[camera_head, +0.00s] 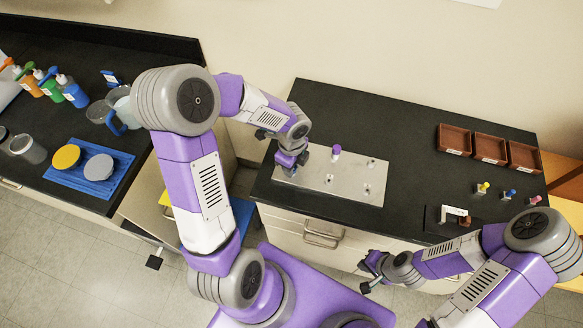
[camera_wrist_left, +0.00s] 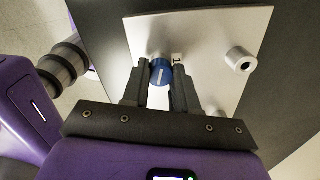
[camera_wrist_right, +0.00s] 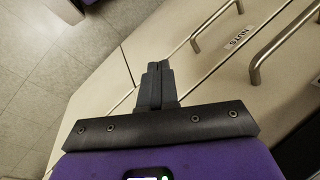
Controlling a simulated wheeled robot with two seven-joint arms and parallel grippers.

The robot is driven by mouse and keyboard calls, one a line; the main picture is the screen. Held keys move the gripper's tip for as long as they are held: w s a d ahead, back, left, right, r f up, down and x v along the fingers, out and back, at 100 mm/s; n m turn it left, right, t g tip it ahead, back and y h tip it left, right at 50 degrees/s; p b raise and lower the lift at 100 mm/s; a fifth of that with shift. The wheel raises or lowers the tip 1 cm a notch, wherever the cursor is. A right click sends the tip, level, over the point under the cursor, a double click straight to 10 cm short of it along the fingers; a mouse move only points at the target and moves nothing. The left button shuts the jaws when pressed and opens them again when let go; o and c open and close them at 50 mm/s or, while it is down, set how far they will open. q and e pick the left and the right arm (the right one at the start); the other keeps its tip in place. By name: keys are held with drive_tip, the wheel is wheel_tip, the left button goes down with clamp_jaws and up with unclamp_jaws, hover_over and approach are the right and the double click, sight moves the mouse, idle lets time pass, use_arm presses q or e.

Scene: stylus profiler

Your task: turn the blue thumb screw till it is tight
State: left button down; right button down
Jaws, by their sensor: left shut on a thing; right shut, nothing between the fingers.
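The blue thumb screw (camera_wrist_left: 160,74) stands at one edge of the metal plate (camera_head: 325,183). In the left wrist view it is between the two fingers of my left gripper (camera_wrist_left: 160,88), which is shut on it. It has a pale line across its top. In the head view my left gripper (camera_head: 291,168) is over the plate's left end and hides this screw. The plate also shows in the left wrist view (camera_wrist_left: 205,50). My right gripper (camera_head: 366,278) is shut and empty in front of the bench. In the right wrist view its fingers (camera_wrist_right: 158,72) touch each other.
A purple knob (camera_head: 336,151) and several metal posts stand on the plate. Further right are yellow (camera_head: 483,187), blue (camera_head: 509,194) and pink (camera_head: 534,200) small knobs, a white part (camera_head: 455,211) and brown trays (camera_head: 490,148). Drawer handles (camera_wrist_right: 268,48) are near my right gripper.

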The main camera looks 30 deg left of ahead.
use_arm(q)
drive_tip(key=m, duration=1.5)
drive_tip(key=c, duration=1.1)
unclamp_jaws()
